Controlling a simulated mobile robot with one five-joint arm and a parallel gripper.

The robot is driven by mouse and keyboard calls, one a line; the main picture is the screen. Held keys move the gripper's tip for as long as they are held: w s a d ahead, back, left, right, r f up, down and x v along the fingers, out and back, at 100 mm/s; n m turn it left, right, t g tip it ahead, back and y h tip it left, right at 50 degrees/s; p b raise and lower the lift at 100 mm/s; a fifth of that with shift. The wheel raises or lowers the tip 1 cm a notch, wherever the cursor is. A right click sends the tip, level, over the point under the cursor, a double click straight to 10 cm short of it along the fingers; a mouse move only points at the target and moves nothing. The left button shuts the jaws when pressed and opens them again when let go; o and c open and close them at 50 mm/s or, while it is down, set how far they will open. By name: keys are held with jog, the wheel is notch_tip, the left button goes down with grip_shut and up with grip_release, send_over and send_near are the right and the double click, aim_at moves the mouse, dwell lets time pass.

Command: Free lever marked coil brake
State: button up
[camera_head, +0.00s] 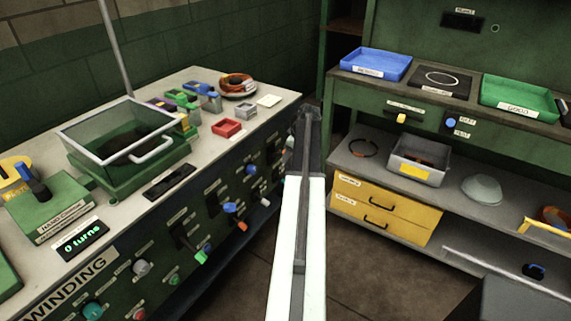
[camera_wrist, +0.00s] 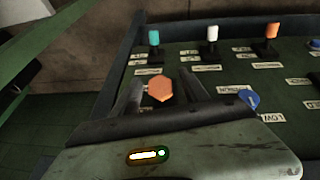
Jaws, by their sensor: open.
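My gripper (camera_wrist: 161,78) is open in the wrist view. An orange six-sided piece (camera_wrist: 160,90) shows between its two dark fingers, with a gap on each side; I cannot tell what it belongs to or how deep it sits. Beyond the fingers, a teal-tipped lever (camera_wrist: 154,37), a white-tipped lever (camera_wrist: 212,33) and an orange-tipped lever (camera_wrist: 272,30) stand on the dark green panel. Their small labels are too blurred to read, so I cannot tell which is coil brake. In the head view my arm reaches past the winding console's right end; the fingers cannot be made out.
A blue knob (camera_wrist: 249,99) is right of the fingers. The console (camera_head: 125,215) carries several levers and knobs on its front. A green bench (camera_head: 440,113) with a blue tray (camera_head: 376,64) and green tray (camera_head: 519,95) stands right. Floor lies clear between them.

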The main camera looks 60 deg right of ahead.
jog(key=b+x, duration=0.1)
jog(key=x, duration=0.1)
jog(key=shift+f, duration=0.35)
jog(key=shift+r, duration=0.15)
grip_shut()
dwell(0.9)
